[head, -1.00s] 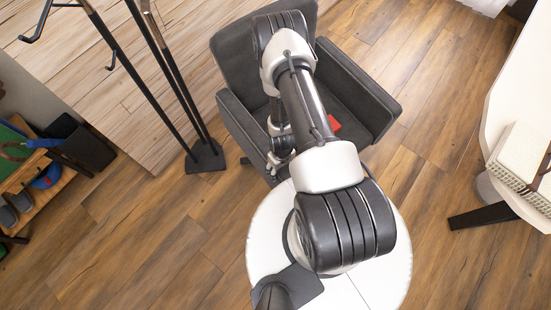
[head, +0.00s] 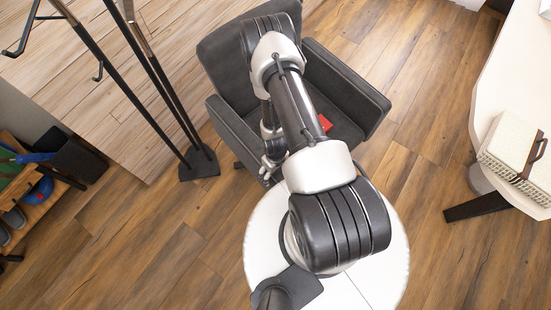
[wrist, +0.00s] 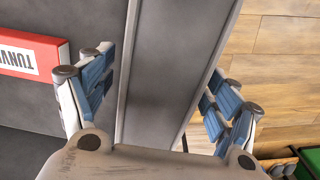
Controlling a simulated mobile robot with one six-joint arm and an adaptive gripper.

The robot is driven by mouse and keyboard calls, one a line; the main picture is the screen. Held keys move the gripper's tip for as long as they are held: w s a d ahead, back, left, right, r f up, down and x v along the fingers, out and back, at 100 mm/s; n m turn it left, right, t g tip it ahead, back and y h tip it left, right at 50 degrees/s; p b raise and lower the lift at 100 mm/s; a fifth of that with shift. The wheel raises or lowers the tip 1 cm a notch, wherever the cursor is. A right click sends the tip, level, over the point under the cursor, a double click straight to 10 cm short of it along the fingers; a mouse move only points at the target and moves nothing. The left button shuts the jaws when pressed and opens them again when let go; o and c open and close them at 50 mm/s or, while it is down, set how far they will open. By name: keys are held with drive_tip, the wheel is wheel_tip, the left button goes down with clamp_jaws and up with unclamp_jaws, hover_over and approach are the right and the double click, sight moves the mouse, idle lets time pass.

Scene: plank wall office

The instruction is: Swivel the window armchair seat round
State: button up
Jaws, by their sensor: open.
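The dark grey armchair (head: 222,62) stands ahead of me in the head view, with a red box (head: 325,123) on its seat. My gripper (head: 270,160) is down by the chair's left armrest (head: 232,130), partly hidden by my own arm. In the wrist view my gripper (wrist: 158,95) is open, with one blue-padded finger on each side of the grey armrest (wrist: 170,75). Gaps show between the fingers and the armrest; contact lower down cannot be told. The red box (wrist: 32,52) with a white label lies on the seat left of the fingers.
A black coat stand (head: 199,164) is left of the chair. A white desk (head: 505,85) with a cream woven box (head: 510,145) is at the right. A low wooden shelf (head: 40,200) with a blue cap is at far left. Bare plank floor lies between.

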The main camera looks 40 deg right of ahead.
wheel_tip(320, 180, up, 12)
idle(0.6)
idle(0.5)
drive_tip(key=shift+w+r, duration=0.15)
drive_tip(key=w+a+r+t, duration=0.1)
drive_tip(key=w+a+r, duration=0.15)
drive_tip(key=r, duration=1.05)
drive_tip(key=w+a+r+t, duration=0.1)
drive_tip(key=w+r, duration=0.3)
drive_tip(key=r, duration=0.9)
drive_tip(key=s+a+r+t, duration=0.1)
drive_tip(key=s+a+r, duration=0.1)
drive_tip(key=s+r, duration=0.5)
drive_tip(key=s+a+r+m+t, duration=0.1)
drive_tip(key=s+a+r, duration=0.2)
drive_tip(key=s+r, duration=0.4)
wheel_tip(320, 180, up, 6)
drive_tip(key=shift+s+a+f+t, duration=0.1)
drive_tip(key=shift+s+a+t, duration=0.2)
